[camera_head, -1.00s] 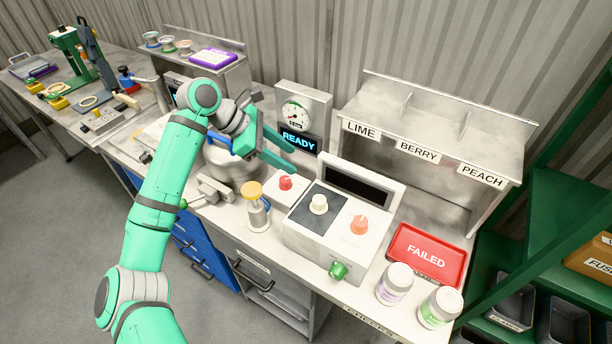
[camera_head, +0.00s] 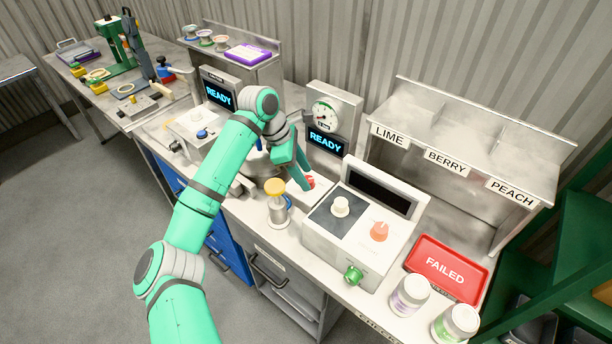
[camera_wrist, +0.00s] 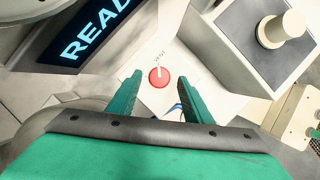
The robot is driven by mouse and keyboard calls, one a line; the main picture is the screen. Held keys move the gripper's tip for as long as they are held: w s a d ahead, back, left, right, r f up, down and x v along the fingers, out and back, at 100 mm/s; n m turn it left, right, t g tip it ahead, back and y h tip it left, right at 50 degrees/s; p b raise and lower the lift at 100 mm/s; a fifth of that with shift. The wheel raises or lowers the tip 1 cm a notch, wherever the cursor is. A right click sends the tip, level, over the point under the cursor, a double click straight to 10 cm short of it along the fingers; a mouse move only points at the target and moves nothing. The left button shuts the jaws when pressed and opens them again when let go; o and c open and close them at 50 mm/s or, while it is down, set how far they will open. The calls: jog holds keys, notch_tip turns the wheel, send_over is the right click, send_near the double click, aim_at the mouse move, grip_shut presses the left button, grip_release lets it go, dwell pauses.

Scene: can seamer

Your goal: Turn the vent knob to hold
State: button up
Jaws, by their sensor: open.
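The vent knob is a small red knob (camera_head: 309,182) on a white box left of the larger control box. In the wrist view the red knob (camera_wrist: 159,76) lies just beyond my fingertips, midway between them, with a white pointer line toward lettering that reads VENT. My gripper (camera_head: 301,180) is open, its green fingers reaching down at the knob in the head view. In the wrist view my gripper (camera_wrist: 159,90) has one finger on each side of the knob's line, and nothing is held. Any other position marks around the knob are too small to read.
A yellow-topped plunger (camera_head: 276,200) stands in front. A READY display (camera_head: 325,142) is behind. A red FAILED tray (camera_head: 447,268) lies at right.

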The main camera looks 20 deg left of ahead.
jog(key=shift+w+d+f, duration=0.1)
jog(key=shift+d+f, duration=0.2)
jog(key=shift+f, duration=0.35)
jog(key=c, duration=1.1)
jog(key=shift+o, duration=0.2)
